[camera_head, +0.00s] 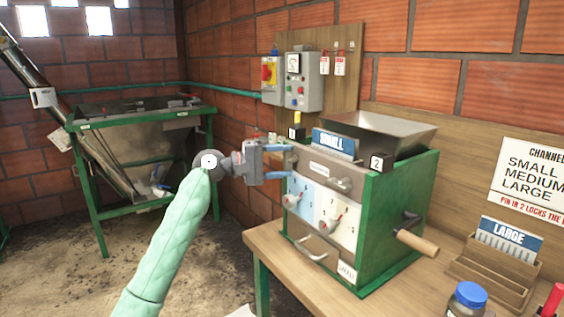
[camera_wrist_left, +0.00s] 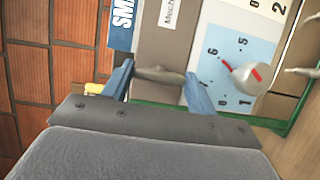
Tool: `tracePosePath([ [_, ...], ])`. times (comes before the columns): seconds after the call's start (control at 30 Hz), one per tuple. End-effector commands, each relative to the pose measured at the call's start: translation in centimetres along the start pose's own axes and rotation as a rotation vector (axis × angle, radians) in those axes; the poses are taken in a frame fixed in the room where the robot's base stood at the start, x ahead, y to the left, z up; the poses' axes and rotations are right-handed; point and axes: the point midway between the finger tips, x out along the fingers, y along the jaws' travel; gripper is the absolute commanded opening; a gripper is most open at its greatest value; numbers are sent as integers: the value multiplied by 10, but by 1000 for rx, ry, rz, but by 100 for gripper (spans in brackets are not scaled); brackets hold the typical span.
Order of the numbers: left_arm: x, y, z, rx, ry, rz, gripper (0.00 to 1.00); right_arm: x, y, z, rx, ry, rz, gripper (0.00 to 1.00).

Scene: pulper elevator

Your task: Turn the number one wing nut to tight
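The grey pulper (camera_head: 345,190) with green sides stands on the wooden bench. A black tag marked 1 (camera_head: 296,133) sits at its upper left corner, and a tag marked 2 (camera_head: 379,162) at its upper right. My left gripper (camera_head: 286,161) is at the upper left of the pulper's front, below tag 1. In the left wrist view, a grey wing nut (camera_wrist_left: 160,75) on the brown front plate lies between the tips of my left gripper (camera_wrist_left: 160,77). The blue fingers are apart, one on each side of it; I cannot tell whether they touch it. My right gripper is out of view.
A dial with a red pointer (camera_wrist_left: 248,76) sits close to one finger. A metal hopper (camera_head: 375,135) tops the pulper, and a wooden-handled crank (camera_head: 415,241) sticks out at its right. A control box (camera_head: 304,82) hangs behind. A card rack (camera_head: 492,277) stands on the right.

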Motion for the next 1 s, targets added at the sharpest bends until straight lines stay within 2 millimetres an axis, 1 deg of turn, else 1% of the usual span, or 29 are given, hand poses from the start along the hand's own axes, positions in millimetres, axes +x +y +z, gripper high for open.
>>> tracePosePath([
  [0.03,0,-1,0,-1,0,-1,68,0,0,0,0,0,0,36],
  [0.07,0,-1,0,-1,0,0,74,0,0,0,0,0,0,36],
  [0.1,0,-1,0,-1,0,0,76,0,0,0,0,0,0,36],
  [0.37,-1,0,0,-1,1,1,76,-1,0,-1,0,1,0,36],
  [0.47,-6,-1,-1,-1,2,1,76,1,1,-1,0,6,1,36],
  [0.6,-25,-2,-1,-1,3,-1,76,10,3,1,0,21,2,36],
  [0.7,-41,-2,-1,-1,3,0,76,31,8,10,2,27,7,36],
  [0.73,-46,-2,-1,0,3,0,76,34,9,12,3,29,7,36],
  [0.9,-67,-2,-1,-2,2,0,76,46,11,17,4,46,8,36],
  [1.0,-75,-2,-1,-2,2,-1,76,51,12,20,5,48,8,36],
])
